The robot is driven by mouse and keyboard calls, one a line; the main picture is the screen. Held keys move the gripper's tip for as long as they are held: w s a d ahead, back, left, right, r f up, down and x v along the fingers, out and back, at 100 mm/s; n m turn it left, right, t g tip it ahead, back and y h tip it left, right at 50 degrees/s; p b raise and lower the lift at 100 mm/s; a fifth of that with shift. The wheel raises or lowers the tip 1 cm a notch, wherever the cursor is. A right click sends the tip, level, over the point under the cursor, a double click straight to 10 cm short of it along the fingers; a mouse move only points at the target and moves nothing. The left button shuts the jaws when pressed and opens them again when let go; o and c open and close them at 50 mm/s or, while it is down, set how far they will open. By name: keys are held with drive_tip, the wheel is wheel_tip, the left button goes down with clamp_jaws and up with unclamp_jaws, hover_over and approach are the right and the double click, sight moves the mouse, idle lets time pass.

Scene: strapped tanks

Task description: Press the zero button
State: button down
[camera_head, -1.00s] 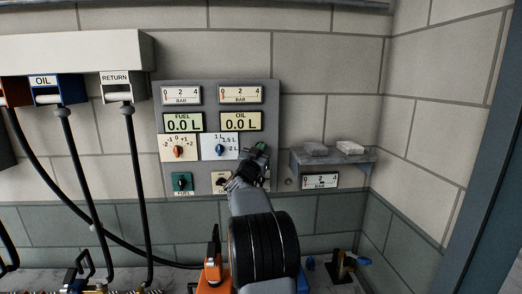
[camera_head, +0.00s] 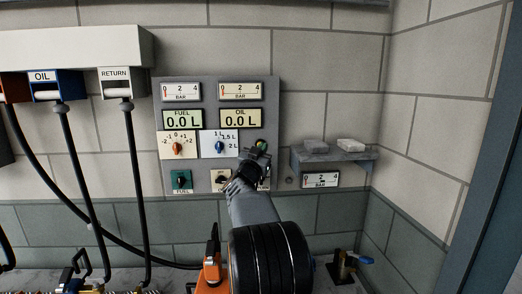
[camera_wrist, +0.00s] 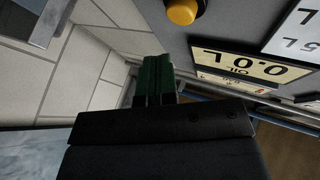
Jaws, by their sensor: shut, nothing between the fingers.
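A round yellow-orange button (camera_wrist: 182,11) sits on the grey panel at the top of the wrist view; no label on it can be read. The panel (camera_head: 272,110) is on the wall in the head view. My gripper (camera_head: 262,146) is in front of the panel's right part, below the OIL display, and covers that area. Its green fingers (camera_wrist: 153,78) are shut and empty. In the wrist view they show below the button in the picture, apart from it.
The panel holds FUEL (camera_head: 184,119) and OIL (camera_head: 241,118) displays, gauges, dials and a green FUEL knob (camera_head: 182,181). A shelf (camera_head: 333,156) with two blocks and a gauge is to the right. Hoses (camera_head: 136,180) hang at the left.

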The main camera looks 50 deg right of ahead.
drive_tip(key=shift+s+a+b, duration=0.65)
drive_tip(key=shift+s+a, duration=0.4)
drive_tip(key=shift+s, duration=0.15)
drive_tip(key=w+a+f+n+t+y, duration=0.2)
drive_tip(key=w+a+f+n+y, duration=0.1)
drive_tip(key=f+y, duration=0.25)
drive_tip(key=w+a+f+n+t+y, duration=0.3)
drive_tip(key=f+y, duration=0.2)
drive_tip(key=f, duration=0.2)
drive_tip(key=s+a+f+n+g+y, duration=0.25)
drive_tip(key=a+f+y, duration=0.4)
drive_tip(key=a, duration=0.35)
drive_tip(key=s+a+f+n+g+y, duration=0.2)
drive_tip(key=s+a+f+n+g, duration=0.1)
drive_tip(key=s+a, duration=0.6)
drive_tip(key=s+a+f+n+g+y, duration=0.2)
drive_tip(key=s+a+f+n+g, duration=0.1)
drive_tip(key=s+a, duration=0.6)
drive_tip(key=shift+s+a+f+n, duration=0.4)
drive_tip(key=shift+a+f+n, duration=0.7)
drive_tip(key=shift+a, duration=0.9)
